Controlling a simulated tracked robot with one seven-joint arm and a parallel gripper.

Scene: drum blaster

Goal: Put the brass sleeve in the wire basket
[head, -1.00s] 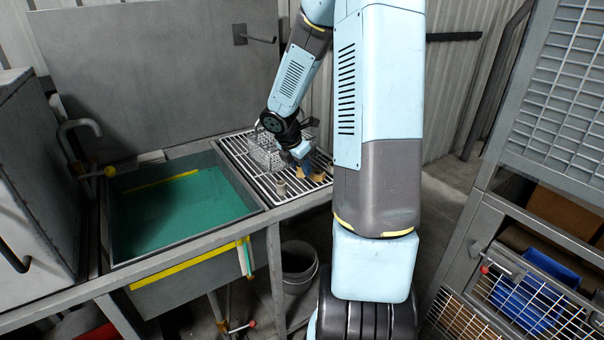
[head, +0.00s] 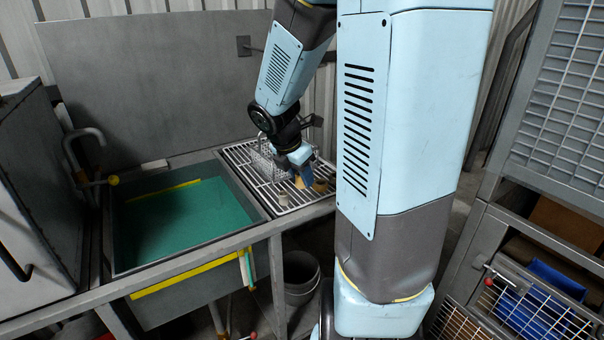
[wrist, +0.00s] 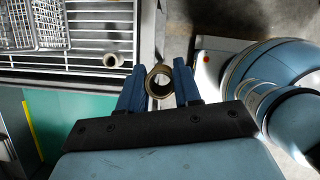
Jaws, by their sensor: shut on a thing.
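The brass sleeve (wrist: 160,95) is a short dull-brass ring, seen nearly end-on in the wrist view. My gripper (wrist: 158,71) is shut on it, with a blue finger on each side. In the wrist view the sleeve shows past the edge of the wire rack. The wire basket (wrist: 35,46) stands on the rack at the upper left of the wrist view, apart from my gripper. In the head view my gripper (head: 303,172) is right of the basket (head: 262,160), which my wrist partly hides. The held sleeve is hard to make out there.
A second ring-shaped piece (wrist: 113,60) sits on the wire rack (wrist: 100,25) between the basket and my gripper. A green-bottomed sink (head: 180,222) is left of the rack. A bucket (head: 300,275) stands below. A wire-fronted cage (head: 555,120) is at the right.

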